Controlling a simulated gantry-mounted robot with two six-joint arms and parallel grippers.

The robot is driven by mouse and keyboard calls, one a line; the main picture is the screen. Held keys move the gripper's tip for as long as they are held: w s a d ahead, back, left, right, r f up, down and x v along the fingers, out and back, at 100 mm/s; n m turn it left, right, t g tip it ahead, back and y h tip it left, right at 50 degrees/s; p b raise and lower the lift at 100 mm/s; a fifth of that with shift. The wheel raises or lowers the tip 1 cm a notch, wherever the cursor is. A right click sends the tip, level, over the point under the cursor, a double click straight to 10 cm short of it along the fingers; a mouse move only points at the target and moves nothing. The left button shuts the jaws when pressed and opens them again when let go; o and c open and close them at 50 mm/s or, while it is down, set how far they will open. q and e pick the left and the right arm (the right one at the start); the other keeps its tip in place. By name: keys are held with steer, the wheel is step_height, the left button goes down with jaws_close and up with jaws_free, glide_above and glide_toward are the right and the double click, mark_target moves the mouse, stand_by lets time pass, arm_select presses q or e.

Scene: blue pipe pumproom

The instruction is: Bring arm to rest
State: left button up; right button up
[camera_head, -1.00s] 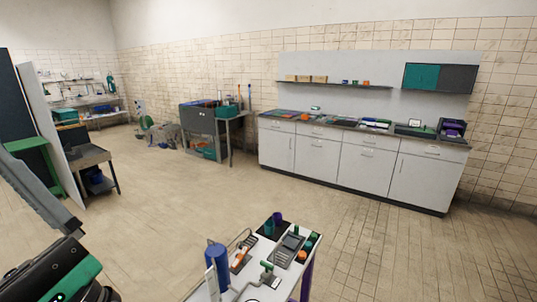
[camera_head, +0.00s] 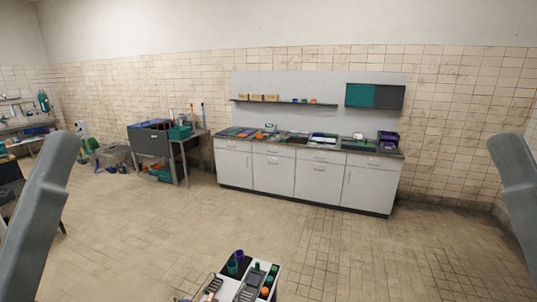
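My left arm (camera_head: 40,225) stands as a grey link at the left edge of the head view. My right arm (camera_head: 522,190) shows as a grey link at the right edge. Both grippers are outside the picture, so their fingers cannot be seen. Neither visible arm link touches anything in view.
A small white table (camera_head: 276,292) with cups, trays and small parts stands at the bottom centre. A long white cabinet counter (camera_head: 305,178) lines the back wall under a shelf (camera_head: 285,102). A grey workbench (camera_head: 152,143) stands back left. The tiled floor (camera_head: 380,255) between is clear.

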step_height(320, 180, up, 20)
steer(key=p, duration=1.6)
steer(key=shift+r+p, duration=0.25)
steer(key=shift+p, duration=0.1)
steer(key=shift+w, duration=0.1)
